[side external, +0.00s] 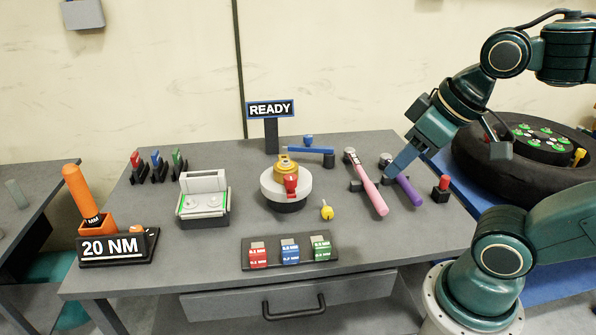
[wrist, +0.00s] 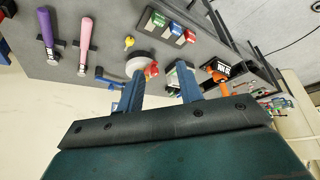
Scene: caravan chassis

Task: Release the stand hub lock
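A round white stand (side external: 272,188) on a dark base sits mid-table, with a gold hub (side external: 286,166) on top. A red lever-like part (side external: 291,184) is on the hub's front, apparently the lock. In the wrist view, the white stand (wrist: 139,64) and red part (wrist: 152,69) show just beyond the fingers. My gripper (side external: 402,160) is to the right of the stand, above the purple-handled tool, well apart from the stand. In the wrist view, its two blue fingers (wrist: 160,82) are spread with nothing between them. The finger on the left hides part of the stand's surroundings.
A pink-handled tool (side external: 368,190) and a purple-handled tool (side external: 405,185) lie right of the stand. A yellow tag-like piece (side external: 327,210) lies close by. A READY sign (side external: 270,109) stands behind. A labelled tray (side external: 291,251) lies in front; a grey fixture (side external: 203,200) stands left.

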